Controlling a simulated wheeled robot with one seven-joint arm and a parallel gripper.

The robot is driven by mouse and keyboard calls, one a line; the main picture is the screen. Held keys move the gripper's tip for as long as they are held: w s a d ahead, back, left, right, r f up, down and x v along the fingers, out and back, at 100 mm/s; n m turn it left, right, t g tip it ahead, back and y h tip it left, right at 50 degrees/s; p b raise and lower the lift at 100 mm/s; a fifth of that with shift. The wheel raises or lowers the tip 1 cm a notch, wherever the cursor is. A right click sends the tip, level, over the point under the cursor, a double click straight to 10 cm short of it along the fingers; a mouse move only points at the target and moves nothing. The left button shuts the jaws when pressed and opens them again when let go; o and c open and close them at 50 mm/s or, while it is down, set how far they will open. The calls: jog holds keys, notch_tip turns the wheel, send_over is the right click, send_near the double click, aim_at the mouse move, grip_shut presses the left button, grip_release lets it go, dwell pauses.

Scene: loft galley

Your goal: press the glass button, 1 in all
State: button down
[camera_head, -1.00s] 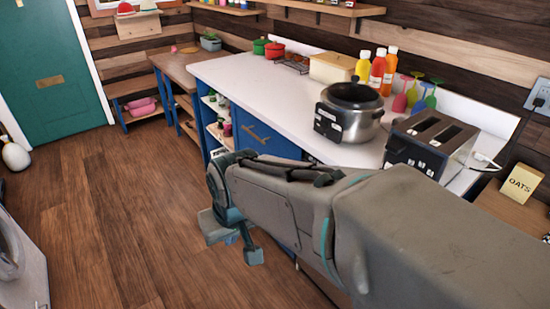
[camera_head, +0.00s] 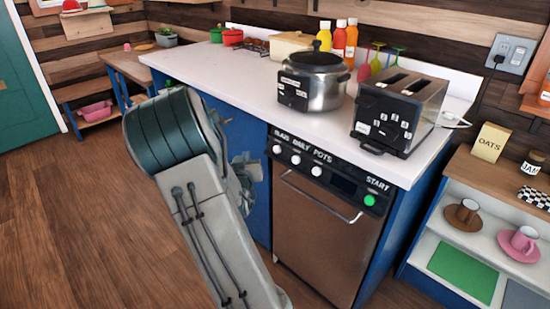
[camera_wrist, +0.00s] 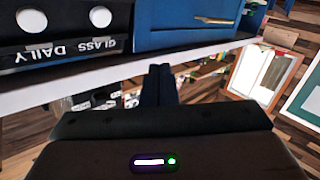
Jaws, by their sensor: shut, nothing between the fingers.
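The glass button (camera_head: 276,149) is the leftmost of three round white buttons on the black panel of the dishwasher (camera_head: 320,230), below the label GLASS. In the wrist view, which is upside down, the glass button (camera_wrist: 100,17) shows at the top beside the daily button (camera_wrist: 31,20). My gripper (camera_wrist: 158,70) is shut and empty, its dark fingers together at the middle of the wrist view. In the head view my gripper (camera_head: 247,168) is partly hidden behind my arm, left of the glass button. I see no contact with it.
A white counter (camera_head: 235,75) overhangs the panel. A pot (camera_head: 322,88) and a toaster (camera_head: 402,105) stand on it. The green START button (camera_head: 369,200) is at the panel's right. An open shelf (camera_head: 470,235) stands at right. The wooden floor at left is clear.

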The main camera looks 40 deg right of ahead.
aim_at(277, 150)
jog(key=shift+s+d+h, duration=0.15)
jog(key=shift+d+h, duration=0.45)
jog(key=shift+d, duration=0.05)
jog(key=shift+w+d+f+b, duration=0.1)
jog(key=shift+d+f+b, duration=0.4)
jog(key=shift+d, duration=0.9)
jog(key=shift+w+d+f+b, duration=0.15)
jog(key=shift+d+f+b, duration=0.35)
jog(key=shift+d, duration=0.85)
jog(key=shift+w+d+f+b, duration=0.1)
jog(key=shift+d+f+b, duration=0.4)
jog(key=shift+d, duration=0.9)
jog(key=shift+d+f, duration=0.1)
jog(key=shift+f, duration=0.05)
jog(key=shift+d+b, duration=0.1)
jog(key=shift+b, duration=0.35)
jog(key=shift+d, duration=0.15)
